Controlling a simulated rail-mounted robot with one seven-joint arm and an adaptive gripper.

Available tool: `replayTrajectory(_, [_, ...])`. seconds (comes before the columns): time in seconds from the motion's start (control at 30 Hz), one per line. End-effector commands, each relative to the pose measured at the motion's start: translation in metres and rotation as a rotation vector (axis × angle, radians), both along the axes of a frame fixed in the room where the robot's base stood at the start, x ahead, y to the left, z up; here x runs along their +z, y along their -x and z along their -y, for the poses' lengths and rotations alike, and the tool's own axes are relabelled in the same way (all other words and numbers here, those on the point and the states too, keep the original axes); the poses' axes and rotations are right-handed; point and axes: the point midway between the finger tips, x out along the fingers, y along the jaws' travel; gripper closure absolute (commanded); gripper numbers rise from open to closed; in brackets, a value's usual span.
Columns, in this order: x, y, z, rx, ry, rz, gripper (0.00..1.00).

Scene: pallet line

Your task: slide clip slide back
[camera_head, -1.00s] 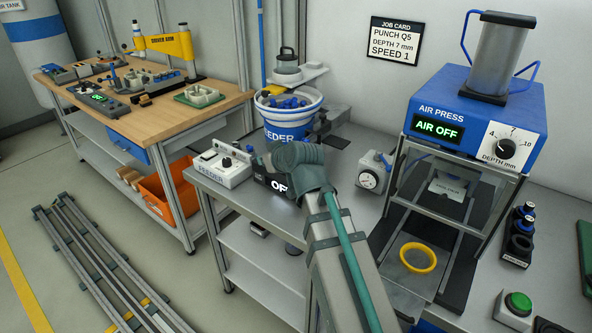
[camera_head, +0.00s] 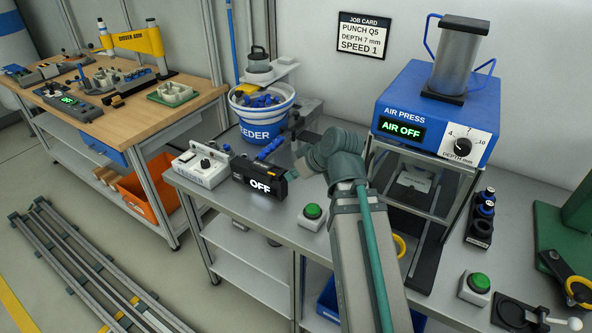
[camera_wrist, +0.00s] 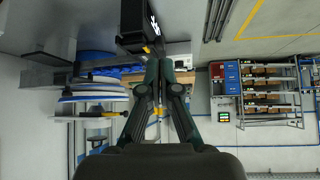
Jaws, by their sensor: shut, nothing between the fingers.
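The black unit with the lit OFF sign (camera_head: 262,184) stands on the grey bench, right of the white feeder box (camera_head: 200,167). A row of blue pieces (camera_head: 270,149) shows at its back right. No part is clearly marked as the clip slide. My gripper (camera_wrist: 166,66) is shut and empty in the wrist view, its dark green fingertips together. There the black unit (camera_wrist: 137,22) is just beyond the tips, with a small yellow part (camera_wrist: 147,50) close to them. I cannot tell whether they touch. In the head view my arm mostly hides the gripper.
The bucket feeder (camera_head: 262,112) with blue parts stands behind the unit. A green button box (camera_head: 312,216) is in front, close to my arm. The blue air press (camera_head: 432,108), reading AIR OFF, stands to the right. The wooden bench (camera_head: 110,92) is at the left.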

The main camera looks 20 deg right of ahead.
Motion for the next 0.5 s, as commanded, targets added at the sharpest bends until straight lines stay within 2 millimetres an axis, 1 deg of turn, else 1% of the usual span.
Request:
replayTrajectory(0.03, [-0.006,-0.005,-0.003,0.002,-0.001,-0.004,1.0])
replayTrajectory(0.4, [-0.046,-0.036,-0.02,0.001,0.0,-0.003,1.0])
replayTrajectory(0.5, [-0.051,-0.049,-0.027,0.002,0.0,-0.002,1.0])
